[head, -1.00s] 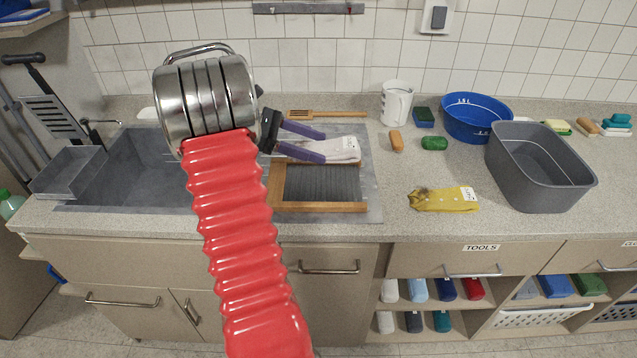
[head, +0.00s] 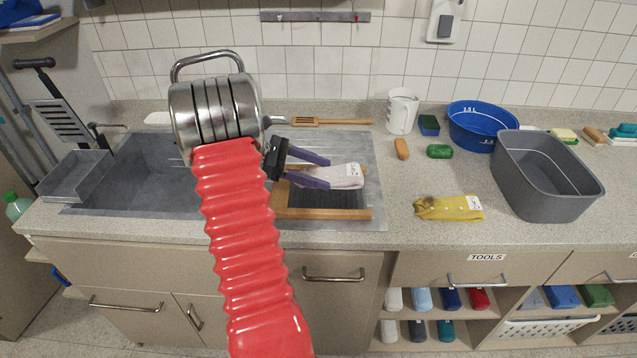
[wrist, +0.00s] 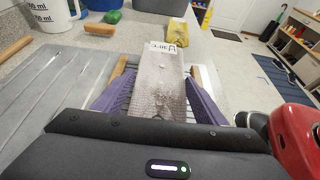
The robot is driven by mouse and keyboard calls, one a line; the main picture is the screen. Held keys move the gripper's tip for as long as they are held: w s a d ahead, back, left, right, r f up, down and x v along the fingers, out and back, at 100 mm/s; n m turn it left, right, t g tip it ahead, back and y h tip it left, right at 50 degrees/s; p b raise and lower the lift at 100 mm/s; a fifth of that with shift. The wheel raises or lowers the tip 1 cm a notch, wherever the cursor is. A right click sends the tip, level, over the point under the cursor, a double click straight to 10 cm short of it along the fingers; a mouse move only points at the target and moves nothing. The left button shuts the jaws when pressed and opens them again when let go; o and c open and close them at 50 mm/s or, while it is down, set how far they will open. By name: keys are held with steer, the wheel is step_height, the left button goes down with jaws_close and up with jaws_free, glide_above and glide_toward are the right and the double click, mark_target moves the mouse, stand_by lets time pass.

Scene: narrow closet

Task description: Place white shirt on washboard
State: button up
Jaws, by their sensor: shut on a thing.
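The white shirt (head: 345,177) is a folded, stained whitish bundle with a printed label. My gripper (head: 326,169) is shut on it, with a purple finger on each side. The wrist view shows the shirt (wrist: 158,85) between the two fingers (wrist: 160,98), its label end pointing away from me. The washboard (head: 320,213) has a wooden frame and a dark ribbed face and lies flat on the drainer beside the sink. The shirt is over the upper part of the washboard and hides some of it. I cannot tell whether they touch.
A yellow cloth (head: 448,208) lies on the counter to the right. The sink (head: 135,178) is to the left.

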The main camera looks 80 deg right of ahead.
mark_target(319, 190)
steer(key=shift+f, duration=1.85)
steer(key=o, duration=1.2)
steer(key=shift+f, duration=0.1)
steer(key=shift+c, duration=0.2)
steer(key=v, duration=1.2)
